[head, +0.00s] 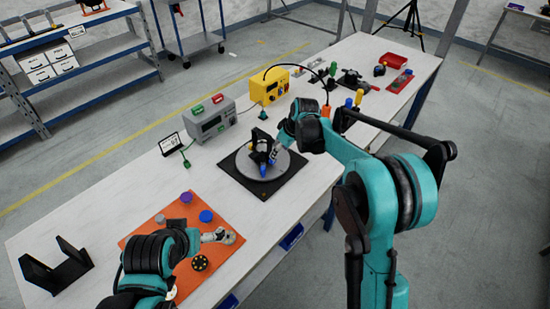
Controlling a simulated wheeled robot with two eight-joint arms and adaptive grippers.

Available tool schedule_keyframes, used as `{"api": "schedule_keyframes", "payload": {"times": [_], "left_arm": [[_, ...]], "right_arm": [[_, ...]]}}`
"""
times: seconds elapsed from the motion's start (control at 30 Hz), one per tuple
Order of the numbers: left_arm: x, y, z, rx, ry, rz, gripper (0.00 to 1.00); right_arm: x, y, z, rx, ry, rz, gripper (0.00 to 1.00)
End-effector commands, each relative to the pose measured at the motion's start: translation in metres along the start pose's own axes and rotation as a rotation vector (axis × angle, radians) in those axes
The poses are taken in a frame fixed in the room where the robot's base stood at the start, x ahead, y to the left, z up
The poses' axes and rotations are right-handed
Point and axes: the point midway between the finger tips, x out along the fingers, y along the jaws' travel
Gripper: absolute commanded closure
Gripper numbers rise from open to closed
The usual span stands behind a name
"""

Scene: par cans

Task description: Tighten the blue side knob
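A black fixture (258,149) stands on a round grey turntable (243,167), which rests on a black square base (288,186) in the middle of the table. A small blue knob (263,170) shows low on the fixture's near side. My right gripper (272,157) reaches in from the right, close beside the fixture just above the blue knob. Whether it touches the knob or has closed on anything is too small to tell. My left gripper (232,237) is low over the right part of the orange mat, apart from the fixture; its finger opening is unclear.
The orange mat (158,222) holds purple, grey and blue round pieces and a black disc (200,262). A grey control box (210,118) and a yellow box (268,86) with a black cable stand behind the turntable. A black bracket (55,268) stands front left.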

Motion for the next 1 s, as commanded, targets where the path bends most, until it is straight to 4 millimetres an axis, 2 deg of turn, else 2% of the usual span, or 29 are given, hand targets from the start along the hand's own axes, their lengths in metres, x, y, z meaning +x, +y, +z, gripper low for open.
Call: {"api": "schedule_keyframes", "payload": {"times": [0.5,0.63,0.9,1.0], "left_arm": [[0.022,0.000,0.016,0.000,0.000,0.000,0.00],[0.023,0.000,0.017,0.000,0.000,0.000,0.00],[0.023,0.000,0.017,0.000,0.000,0.000,0.00],[0.023,0.000,0.017,0.000,0.000,0.000,0.00]], "right_arm": [[0.073,0.000,-0.001,-0.007,0.000,-0.003,0.52],[0.081,0.000,-0.001,-0.006,0.000,-0.003,0.52],[0.081,0.000,-0.001,-0.006,0.000,-0.003,0.52],[0.081,0.001,-0.001,-0.006,0.000,-0.002,0.79]]}}
